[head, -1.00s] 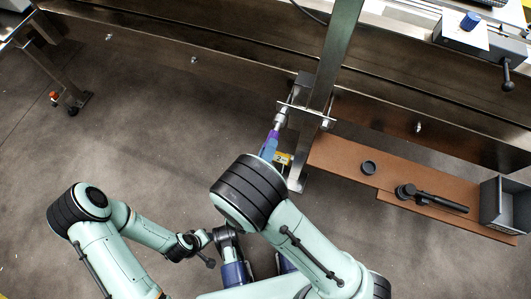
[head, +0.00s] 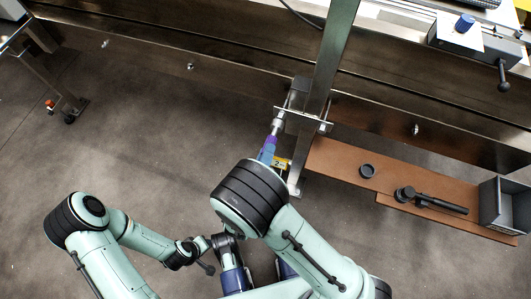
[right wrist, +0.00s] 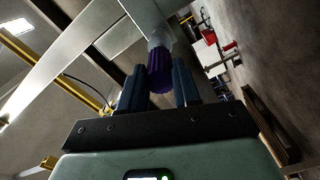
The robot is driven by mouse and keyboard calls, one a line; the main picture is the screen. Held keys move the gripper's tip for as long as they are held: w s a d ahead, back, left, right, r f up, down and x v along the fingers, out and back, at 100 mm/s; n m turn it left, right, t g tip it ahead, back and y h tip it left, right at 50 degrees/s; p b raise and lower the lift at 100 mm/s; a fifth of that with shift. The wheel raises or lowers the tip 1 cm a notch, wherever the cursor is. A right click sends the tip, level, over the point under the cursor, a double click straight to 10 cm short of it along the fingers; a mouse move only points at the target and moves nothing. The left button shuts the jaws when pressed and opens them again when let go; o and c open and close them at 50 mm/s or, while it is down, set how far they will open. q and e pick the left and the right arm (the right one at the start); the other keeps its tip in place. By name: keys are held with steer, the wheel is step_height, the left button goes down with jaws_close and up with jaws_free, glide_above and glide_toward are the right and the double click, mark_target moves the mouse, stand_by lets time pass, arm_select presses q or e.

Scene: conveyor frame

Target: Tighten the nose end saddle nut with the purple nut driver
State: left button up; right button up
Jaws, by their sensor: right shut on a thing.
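The purple nut driver (head: 270,142) is in my right gripper (head: 266,153), with its metal end pointing up toward the saddle bracket (head: 306,116) on the steel leg. The driver's tip is at the left end of the bracket. The nut itself is too small or covered to make out, so I cannot tell how the socket sits on it. In the right wrist view the purple handle (right wrist: 160,76) is between the two dark blue fingers. My left arm is at the lower left, and its gripper fingers cannot be made out.
A brown shelf (head: 340,160) right of the leg holds a dark ring (head: 367,171), a black tool (head: 430,200) and a grey bin (head: 506,205). A yellow tag (head: 282,164) is beside my right gripper.

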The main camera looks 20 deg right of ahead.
steer(key=shift+w+d, duration=0.15)
steer(key=shift+w, duration=0.05)
arm_select(q)
steer(key=shift+f, duration=0.15)
arm_select(e)
steer(key=shift+x, duration=0.9)
arm_select(q)
steer(key=shift+f+b, duration=0.1)
steer(key=shift+b, duration=0.2)
arm_select(e)
steer(key=shift+w, duration=0.1)
steer(key=shift+m, duration=0.6)
steer(key=shift+s, duration=0.25)
arm_select(q)
steer(key=shift+s+a+f+g, duration=0.1)
steer(key=shift+s+f+g, duration=0.1)
steer(key=shift+s, duration=0.25)
steer(key=shift+s+a+f+g, duration=0.1)
steer(key=shift+s+f+g, duration=0.1)
steer(key=shift+s, duration=0.2)
arm_select(e)
steer(key=v, duration=0.4)
steer(key=shift+s+a, duration=0.3)
arm_select(q)
steer(key=shift+d, duration=0.1)
